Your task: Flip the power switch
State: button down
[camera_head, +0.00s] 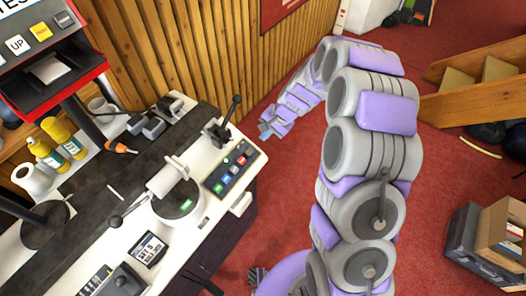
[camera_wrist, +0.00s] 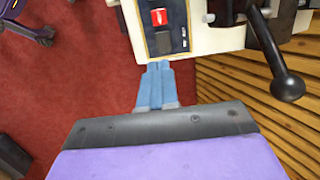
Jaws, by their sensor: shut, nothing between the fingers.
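A dark control panel (camera_head: 230,172) with several small coloured switches or buttons sits on the right end of the white bench. In the wrist view the panel (camera_wrist: 179,18) shows a red switch (camera_wrist: 158,17) and a black switch (camera_wrist: 163,42) nearer my fingers. I cannot read which one is the power switch. My gripper (camera_wrist: 157,66) is shut and empty, its blue fingertips just short of the panel's near edge. In the head view my gripper (camera_head: 265,131) is beyond the bench's far right corner, apart from the panel.
A black-knobbed lever (camera_head: 229,112) stands beside the panel and shows at right in the wrist view (camera_wrist: 287,87). A round clamp unit (camera_head: 177,201) is left of the panel. A slatted wood wall (camera_head: 190,55) runs behind the bench.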

aim_at(249, 155)
jog(key=shift+d, duration=0.3)
jog(key=b+x, duration=0.1)
jog(key=x, duration=0.3)
jog(key=b+x, duration=0.1)
jog(key=x, duration=0.4)
jog(key=b+x, duration=0.1)
jog(key=x, duration=0.4)
jog(key=shift+a+b, duration=0.25)
jog(key=shift+b, duration=0.1)
jog(key=shift+s, duration=0.1)
jog(key=shift+a+f, duration=0.1)
jog(key=shift+f, duration=0.05)
